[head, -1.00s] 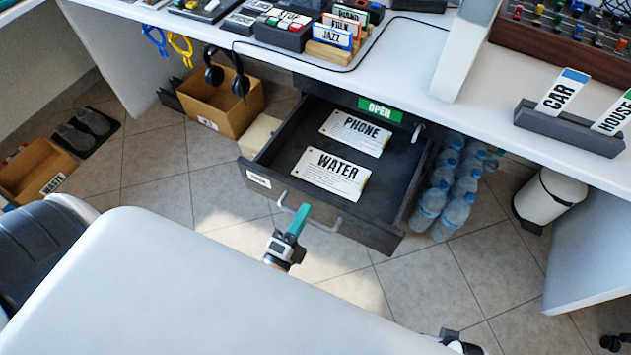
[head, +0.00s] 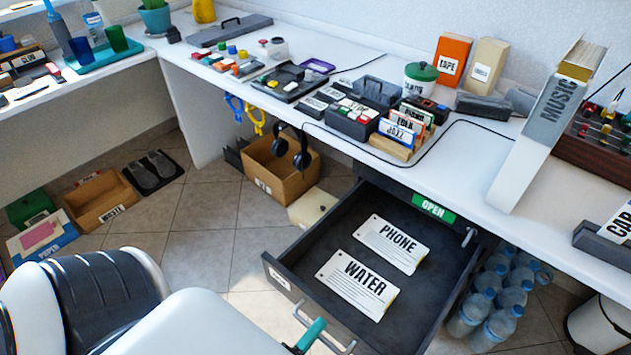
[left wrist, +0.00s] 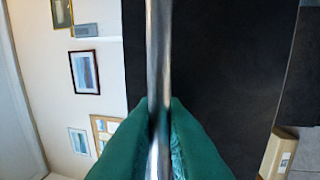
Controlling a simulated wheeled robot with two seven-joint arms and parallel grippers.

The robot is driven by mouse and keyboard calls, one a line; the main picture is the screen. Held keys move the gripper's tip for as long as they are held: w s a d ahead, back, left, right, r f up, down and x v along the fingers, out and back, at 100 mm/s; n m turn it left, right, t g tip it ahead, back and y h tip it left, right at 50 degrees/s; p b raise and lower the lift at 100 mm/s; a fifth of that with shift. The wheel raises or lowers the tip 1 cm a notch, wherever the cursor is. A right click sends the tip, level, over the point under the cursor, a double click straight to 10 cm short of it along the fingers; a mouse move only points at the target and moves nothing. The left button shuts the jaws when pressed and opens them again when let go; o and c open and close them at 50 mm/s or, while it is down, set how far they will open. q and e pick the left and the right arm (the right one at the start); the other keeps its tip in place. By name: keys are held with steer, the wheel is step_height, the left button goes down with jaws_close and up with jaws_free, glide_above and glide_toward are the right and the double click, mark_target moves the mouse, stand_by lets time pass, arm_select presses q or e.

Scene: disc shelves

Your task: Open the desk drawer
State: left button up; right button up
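The dark desk drawer (head: 337,228) stands pulled out from under the white desk in the head view. A PHONE card (head: 391,243) and a WATER card (head: 357,285) lie inside it. A metal bar handle (head: 300,311) is on its front, near the lower edge of the view. My left gripper (head: 311,334) is at the handle, with a teal finger showing. In the left wrist view, its two green fingers (left wrist: 159,106) are closed on both sides of the bar (left wrist: 159,45). My right gripper is not in view.
A green OPEN label (head: 433,208) is on the desk front above the drawer. Water bottles (head: 500,300) stand on the floor right of the drawer. A cardboard box (head: 277,172) with headphones (head: 296,150) is to its left.

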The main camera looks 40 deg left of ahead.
arm_select(q)
steer(key=o, duration=0.4)
steer(key=shift+c, duration=0.2)
steer(key=shift+s, duration=0.1)
